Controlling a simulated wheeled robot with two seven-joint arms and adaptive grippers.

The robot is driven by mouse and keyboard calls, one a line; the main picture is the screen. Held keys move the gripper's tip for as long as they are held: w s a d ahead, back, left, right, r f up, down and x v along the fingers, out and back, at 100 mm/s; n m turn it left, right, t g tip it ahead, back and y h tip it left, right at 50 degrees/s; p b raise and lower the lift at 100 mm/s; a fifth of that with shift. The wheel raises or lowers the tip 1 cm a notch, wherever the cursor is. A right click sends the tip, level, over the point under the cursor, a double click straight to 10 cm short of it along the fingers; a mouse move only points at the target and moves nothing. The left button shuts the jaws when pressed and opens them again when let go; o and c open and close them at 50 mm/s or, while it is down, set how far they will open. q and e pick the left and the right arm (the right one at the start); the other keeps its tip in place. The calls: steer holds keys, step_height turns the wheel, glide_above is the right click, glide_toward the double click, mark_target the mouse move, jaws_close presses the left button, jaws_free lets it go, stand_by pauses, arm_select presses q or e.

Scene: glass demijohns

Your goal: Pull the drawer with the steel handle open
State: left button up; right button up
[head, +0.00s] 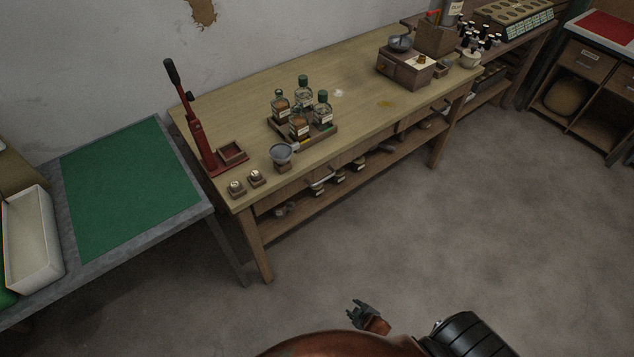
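The long wooden workbench (330,85) stands against the wall. Drawers are set under its top. A pale, shiny handle (321,184), which looks like steel, shows on the drawer front below the near half of the bench. A darker handle (388,148) shows on a drawer front farther right. Both drawers look closed, though their fronts are seen steeply from above. My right gripper (354,309) is low in the view, in front of the bench and well apart from both handles. Its fingers look spread and hold nothing. My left gripper is not in view.
A red lever press (195,125), a funnel (282,153) and a tray of glass bottles (319,137) stand on the bench. A lower shelf (290,223) holds small items. A green-topped table (130,185) is at left. The floor (450,240) before the bench is clear.

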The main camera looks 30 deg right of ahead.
steer(key=w+d+r+n+t+h+b, duration=0.1)
steer(key=w+r+t+b, duration=0.2)
steer(key=w, duration=0.5)
steer(key=w+d+r+n+t+b, duration=0.1)
steer(key=w+r+b, duration=0.1)
steer(key=w+r, duration=0.5)
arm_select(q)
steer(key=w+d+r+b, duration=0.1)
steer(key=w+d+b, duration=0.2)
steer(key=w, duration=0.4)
arm_select(e)
steer(key=n+t+h+b, duration=0.4)
steer(key=n+t+b, duration=0.2)
steer(key=t+b, duration=0.35)
glide_toward(324, 178)
steer(key=w, duration=0.2)
steer(key=shift+g, duration=0.45)
steer(key=shift+x, duration=3.95)
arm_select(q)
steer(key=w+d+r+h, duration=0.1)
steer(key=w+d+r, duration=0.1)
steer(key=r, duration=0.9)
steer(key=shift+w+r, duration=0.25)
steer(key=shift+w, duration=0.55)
arm_select(e)
steer(key=shift+d+r, duration=0.2)
jaws_close()
